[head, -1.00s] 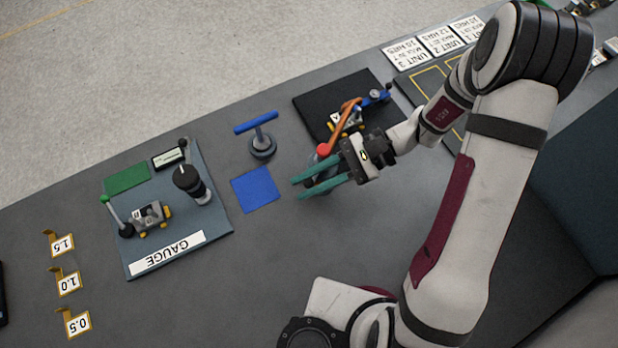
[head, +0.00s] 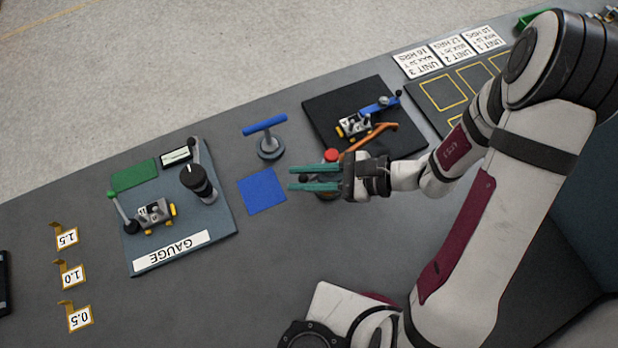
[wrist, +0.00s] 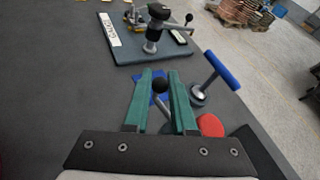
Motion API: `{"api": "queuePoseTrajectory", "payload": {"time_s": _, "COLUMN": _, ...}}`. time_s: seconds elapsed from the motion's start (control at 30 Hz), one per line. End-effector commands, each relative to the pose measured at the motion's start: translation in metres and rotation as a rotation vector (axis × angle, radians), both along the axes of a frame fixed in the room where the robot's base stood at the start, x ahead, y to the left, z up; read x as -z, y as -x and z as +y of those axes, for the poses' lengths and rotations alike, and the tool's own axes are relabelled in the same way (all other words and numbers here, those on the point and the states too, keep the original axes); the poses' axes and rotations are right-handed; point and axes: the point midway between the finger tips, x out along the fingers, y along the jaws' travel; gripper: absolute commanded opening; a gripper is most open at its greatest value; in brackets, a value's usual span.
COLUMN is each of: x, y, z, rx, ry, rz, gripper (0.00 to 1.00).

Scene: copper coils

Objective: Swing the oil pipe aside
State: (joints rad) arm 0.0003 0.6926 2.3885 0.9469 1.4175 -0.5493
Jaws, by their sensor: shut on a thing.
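The orange-brown oil pipe (head: 372,138) runs from its red-capped post (head: 332,155) to the right, over the black pad (head: 322,108). It lies beside the grey block (head: 353,125) with yellow feet, not across it. The red cap (wrist: 211,125) also shows in the wrist view, right of the fingers. My gripper (head: 291,179) has green fingers pointing left, in front of the post. In the wrist view my gripper (wrist: 160,72) is closed around a black ball handle (wrist: 160,86) on a grey rod. The lower post is largely hidden by my gripper.
A blue T-handle (head: 265,125) stands behind a blue square (head: 262,191). The gauge plate (head: 222,226) with its post and small block is at left. A blue lever (head: 380,105) is behind the grey block.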

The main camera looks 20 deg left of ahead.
Motion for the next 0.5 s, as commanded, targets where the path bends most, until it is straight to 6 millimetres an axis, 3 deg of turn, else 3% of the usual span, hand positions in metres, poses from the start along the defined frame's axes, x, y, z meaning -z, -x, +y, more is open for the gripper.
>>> {"api": "queuePoseTrajectory", "payload": {"time_s": 0.5, "x": -0.0001, "y": -0.0086, "z": 0.0107, "rx": 0.208, "ry": 0.000, "rz": 0.000, "gripper": 0.00}}
